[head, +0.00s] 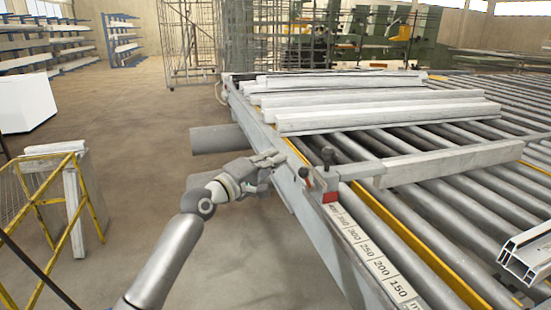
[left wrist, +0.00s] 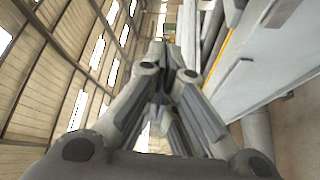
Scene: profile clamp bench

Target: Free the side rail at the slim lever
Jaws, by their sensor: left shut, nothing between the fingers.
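A clamp with a red block (head: 330,196) sits on the near left edge of the roller bench. A lever with a dark knob (head: 327,157) stands up from it. I cannot tell for sure which is the slim lever. A pale grey rail (head: 450,163) runs from the clamp across the rollers to the right. My left gripper (head: 278,158) is shut and empty, left of the levers and apart from them. In the left wrist view its fingers (left wrist: 166,48) point along the bench side. My right gripper is not in view.
Several pale profiles (head: 375,105) lie on the rollers behind the clamp. A numbered scale (head: 375,260) runs along the bench edge. A cut frame profile (head: 527,252) is at the right. A yellow barrier (head: 45,205) stands at the left, with open floor between.

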